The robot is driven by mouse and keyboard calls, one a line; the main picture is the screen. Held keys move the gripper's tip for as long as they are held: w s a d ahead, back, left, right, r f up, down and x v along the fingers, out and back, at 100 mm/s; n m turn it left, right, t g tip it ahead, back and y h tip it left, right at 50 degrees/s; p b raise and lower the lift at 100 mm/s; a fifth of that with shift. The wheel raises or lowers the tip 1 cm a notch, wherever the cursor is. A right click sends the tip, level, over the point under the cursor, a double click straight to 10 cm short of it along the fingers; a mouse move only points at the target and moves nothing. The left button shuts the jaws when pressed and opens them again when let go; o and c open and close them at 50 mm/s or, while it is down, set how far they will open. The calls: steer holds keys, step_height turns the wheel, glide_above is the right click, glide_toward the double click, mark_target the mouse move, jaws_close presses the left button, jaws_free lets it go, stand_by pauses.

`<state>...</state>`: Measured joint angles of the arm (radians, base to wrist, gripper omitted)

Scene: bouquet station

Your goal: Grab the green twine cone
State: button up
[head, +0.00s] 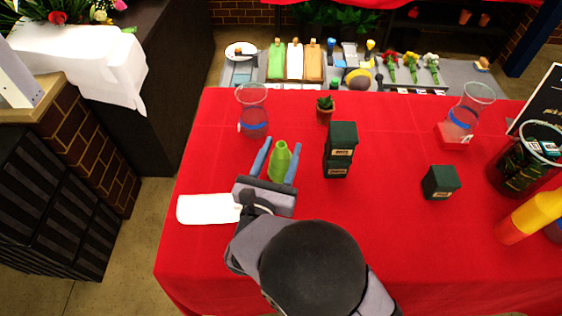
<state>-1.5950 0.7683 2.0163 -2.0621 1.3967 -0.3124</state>
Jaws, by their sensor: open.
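The green twine cone (280,163) stands on the red-covered table, left of the dark green boxes. My gripper (278,160) is open, with one blue finger on the left of the cone and one on the right. Gaps show between the fingers and the cone, and I cannot tell whether either touches it. The lower part of the cone is partly hidden by the gripper body.
Stacked dark green boxes (340,150) stand close to the right of the cone. A glass (253,108) and a small potted cactus (325,109) stand behind. A white paddle-shaped item (207,209) lies left of my gripper. Another green box (440,183) stands right.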

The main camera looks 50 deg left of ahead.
steer(key=p+x, duration=0.2)
steer(key=x, duration=0.1)
steer(key=shift+w+a+r, duration=0.1)
steer(key=shift+a+r, duration=0.05)
steer(key=shift+w+a, duration=0.45)
steer(key=shift+w, duration=0.15)
jaws_close()
